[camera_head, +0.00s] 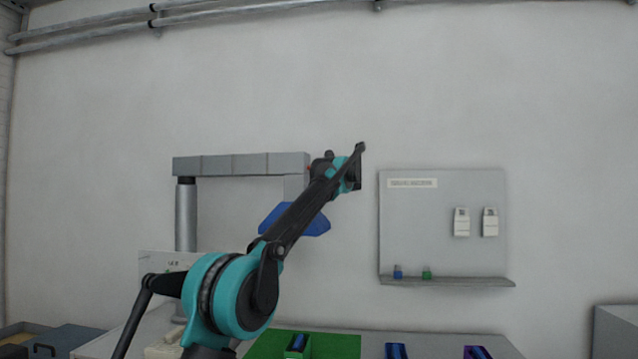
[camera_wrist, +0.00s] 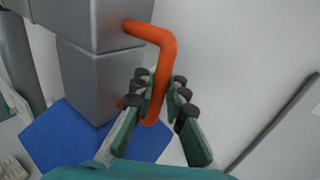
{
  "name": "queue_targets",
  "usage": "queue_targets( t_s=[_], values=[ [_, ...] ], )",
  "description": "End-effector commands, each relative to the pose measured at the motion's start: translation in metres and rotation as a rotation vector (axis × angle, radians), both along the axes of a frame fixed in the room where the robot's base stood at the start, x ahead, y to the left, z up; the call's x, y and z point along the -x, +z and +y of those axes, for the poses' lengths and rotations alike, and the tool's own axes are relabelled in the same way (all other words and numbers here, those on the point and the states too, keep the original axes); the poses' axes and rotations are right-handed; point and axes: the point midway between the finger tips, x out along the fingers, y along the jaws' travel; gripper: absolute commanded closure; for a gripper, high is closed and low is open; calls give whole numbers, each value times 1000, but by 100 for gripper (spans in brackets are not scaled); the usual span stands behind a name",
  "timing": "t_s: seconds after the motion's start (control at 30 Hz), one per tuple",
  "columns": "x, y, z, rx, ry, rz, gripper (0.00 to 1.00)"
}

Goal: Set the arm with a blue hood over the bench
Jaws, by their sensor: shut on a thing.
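The arm (camera_head: 240,164) is a grey jointed beam on a round post (camera_head: 186,215), reaching right above the bench (camera_head: 370,347). A blue hood (camera_head: 315,227) hangs at its right end, partly hidden behind my arm. In the wrist view the hood (camera_wrist: 55,140) lies below the grey beam's end block (camera_wrist: 85,80). An orange bent handle (camera_wrist: 168,50) sticks out of the beam's end. My gripper (camera_wrist: 163,108) is shut on this handle, with its fingers on both sides of the lower bar. In the head view my gripper (camera_head: 321,166) is at the beam's right end.
A green mat (camera_head: 345,345) lies on the bench below, with a green holder (camera_head: 297,346) on it. Blue (camera_head: 396,351) and purple (camera_head: 478,352) holders stand to the right. A wall board (camera_head: 440,225) with a shelf hangs right of my gripper. A grey box (camera_head: 615,330) stands far right.

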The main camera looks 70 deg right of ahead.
Motion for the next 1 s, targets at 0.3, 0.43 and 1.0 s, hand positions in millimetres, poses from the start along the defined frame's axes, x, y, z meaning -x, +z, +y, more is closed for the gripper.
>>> queue_targets(
  t_s=[0.3,0.43,1.0],
  values=[
    [4,1,-7,1,-3,-3,100],
    [4,0,-8,1,-3,-3,100],
    [1,0,-6,0,4,-1,66]
  ],
)
